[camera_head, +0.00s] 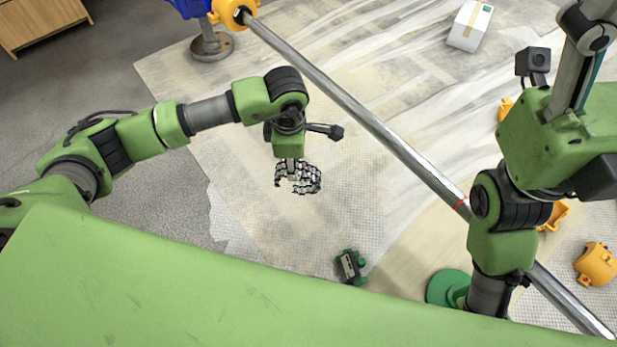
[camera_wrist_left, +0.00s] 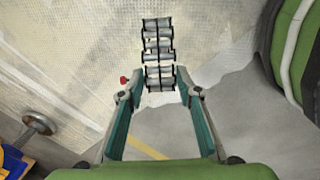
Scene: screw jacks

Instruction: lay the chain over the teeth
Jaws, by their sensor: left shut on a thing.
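My left gripper (camera_head: 290,166) points down in the middle of the head view, left of a long steel shaft (camera_head: 370,120). It is shut on a chain (camera_head: 312,178) of dark and silvery links, which hangs in a curled bunch at the fingertips. In the left wrist view the chain (camera_wrist_left: 158,45) runs straight up from between the fingertips (camera_wrist_left: 158,84). Toothed wheel: I cannot make out any teeth. What seems to be my right gripper (camera_head: 580,70) is cut off at the upper right; its fingertips do not show clearly.
The shaft crosses diagonally, with a red mark (camera_head: 461,202), from a yellow housing (camera_head: 226,12) on a round grey base (camera_head: 211,48). A small green device (camera_head: 350,266) and a yellow part (camera_head: 597,264) lie on the floor. A white box (camera_head: 470,25) stands behind.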

